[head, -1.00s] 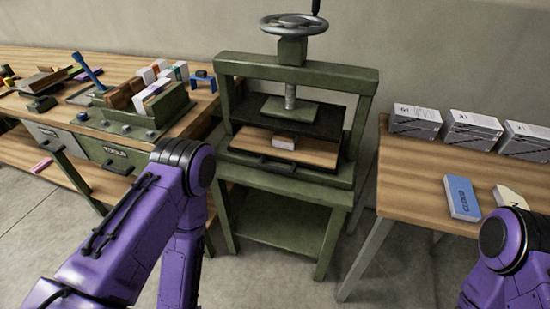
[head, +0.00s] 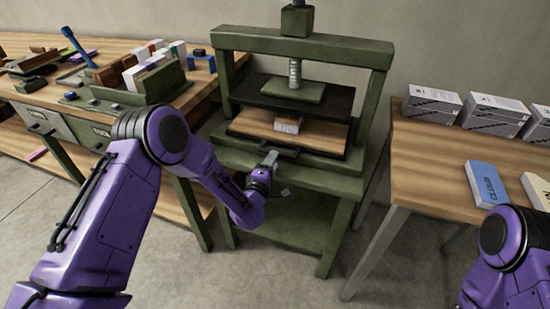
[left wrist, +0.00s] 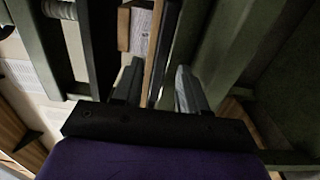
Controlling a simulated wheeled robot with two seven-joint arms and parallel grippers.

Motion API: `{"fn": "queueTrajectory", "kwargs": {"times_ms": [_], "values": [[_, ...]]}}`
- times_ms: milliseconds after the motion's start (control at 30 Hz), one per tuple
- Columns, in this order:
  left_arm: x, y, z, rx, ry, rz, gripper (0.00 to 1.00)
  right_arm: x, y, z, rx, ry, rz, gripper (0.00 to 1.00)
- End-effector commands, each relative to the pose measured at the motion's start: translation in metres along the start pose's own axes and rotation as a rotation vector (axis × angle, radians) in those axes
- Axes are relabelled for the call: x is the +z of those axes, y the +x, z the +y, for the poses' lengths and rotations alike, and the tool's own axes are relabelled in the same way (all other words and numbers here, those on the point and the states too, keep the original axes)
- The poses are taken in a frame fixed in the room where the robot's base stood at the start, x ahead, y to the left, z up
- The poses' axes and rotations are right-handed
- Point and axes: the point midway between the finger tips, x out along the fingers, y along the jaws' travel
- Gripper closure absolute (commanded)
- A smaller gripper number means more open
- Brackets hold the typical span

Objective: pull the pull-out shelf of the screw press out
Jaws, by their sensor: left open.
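The green screw press (head: 310,40) stands in the middle of the head view. Its pull-out shelf (head: 328,134) is a wooden board with a dark front edge and a dark bar handle at the front. A small pale block (head: 288,125) lies on the board under the press plate (head: 292,91). My left gripper (head: 277,174) is open at the shelf's front, close to the handle. In the left wrist view the shelf's edge (left wrist: 158,50) shows between my open left fingers (left wrist: 160,88); I cannot tell whether they touch it. My right gripper is out of view.
A wooden workbench (head: 200,92) with a green box and tools stands at the left. A wooden table (head: 425,160) at the right carries grey boxes (head: 495,112) and a blue block (head: 487,183). Open floor lies before the press.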

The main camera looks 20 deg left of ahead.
Motion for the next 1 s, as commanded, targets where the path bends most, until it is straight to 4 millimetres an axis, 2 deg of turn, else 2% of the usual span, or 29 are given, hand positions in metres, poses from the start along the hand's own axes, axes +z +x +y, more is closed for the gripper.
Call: {"fn": "queueTrajectory", "kwargs": {"times_ms": [100, 200, 467, 500, 600, 833, 1000], "values": [[0.0, 0.017, 0.0, 0.0, 0.002, 0.0, 0.57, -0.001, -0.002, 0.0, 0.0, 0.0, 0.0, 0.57], [0.0, 0.025, -0.001, -0.002, 0.002, 0.0, 0.57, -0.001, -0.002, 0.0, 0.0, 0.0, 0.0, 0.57], [0.0, 0.026, -0.001, -0.002, 0.002, 0.0, 0.57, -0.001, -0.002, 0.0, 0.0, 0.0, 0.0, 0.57], [0.0, 0.026, -0.001, -0.002, 0.002, -0.001, 0.7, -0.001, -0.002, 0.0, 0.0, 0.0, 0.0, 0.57], [0.0, 0.026, -0.001, -0.002, 0.002, -0.001, 1.0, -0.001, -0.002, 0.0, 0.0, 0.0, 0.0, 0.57], [0.001, 0.025, -0.001, -0.003, 0.003, -0.003, 1.0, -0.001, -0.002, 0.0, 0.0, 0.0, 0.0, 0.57], [0.013, 0.017, -0.001, -0.004, 0.003, -0.021, 1.0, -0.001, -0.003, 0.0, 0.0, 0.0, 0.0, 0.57]]}}
